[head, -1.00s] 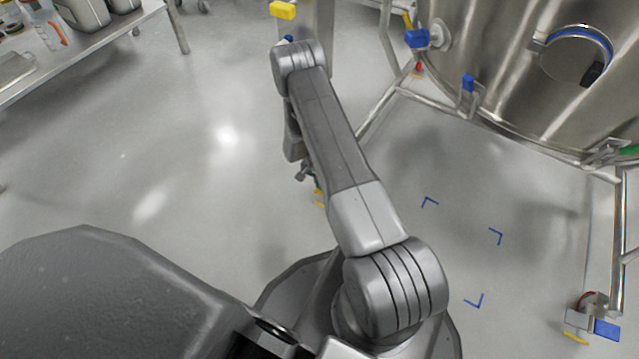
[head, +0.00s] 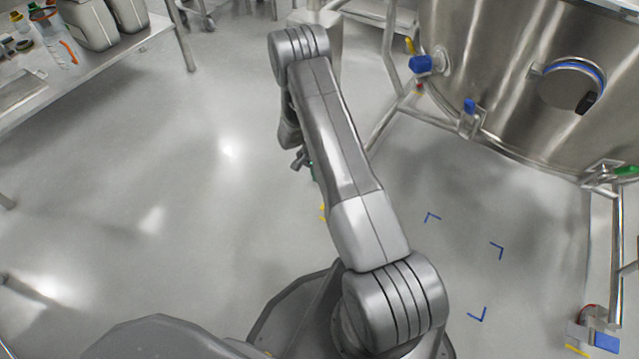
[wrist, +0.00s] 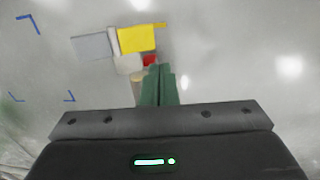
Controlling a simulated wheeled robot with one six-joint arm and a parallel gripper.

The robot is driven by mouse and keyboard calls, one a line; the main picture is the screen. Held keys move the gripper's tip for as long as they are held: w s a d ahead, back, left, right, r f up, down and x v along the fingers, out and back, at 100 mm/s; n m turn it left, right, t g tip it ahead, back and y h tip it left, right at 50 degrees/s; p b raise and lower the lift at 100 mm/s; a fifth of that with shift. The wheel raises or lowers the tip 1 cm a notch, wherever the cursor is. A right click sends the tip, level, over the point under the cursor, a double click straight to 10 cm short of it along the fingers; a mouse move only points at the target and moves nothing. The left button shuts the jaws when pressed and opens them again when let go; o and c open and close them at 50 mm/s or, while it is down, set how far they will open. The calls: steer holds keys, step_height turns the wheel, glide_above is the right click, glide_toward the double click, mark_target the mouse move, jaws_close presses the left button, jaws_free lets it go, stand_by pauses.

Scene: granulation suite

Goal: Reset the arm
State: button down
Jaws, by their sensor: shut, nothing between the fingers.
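My arm reaches up and away from its base in the head view, bent at a far elbow, with its forearm hanging down behind the upper link. My gripper (wrist: 158,84) shows in the wrist view as two green fingers side by side. They are shut with nothing between them. In the head view the gripper is mostly hidden behind my arm; only a small green part shows beside the upper link. The fingers point over the grey floor.
A large steel vessel (head: 500,75) on a tubular frame stands at right. A steel table (head: 100,75) with white containers (head: 88,25) stands at upper left. Blue corner marks (head: 497,250) lie on the floor. A yellow block (wrist: 138,38) shows ahead of the fingers. Open floor lies left.

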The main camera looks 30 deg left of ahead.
steer(key=shift+a+r, duration=0.2)
steer(key=shift+r, duration=0.4)
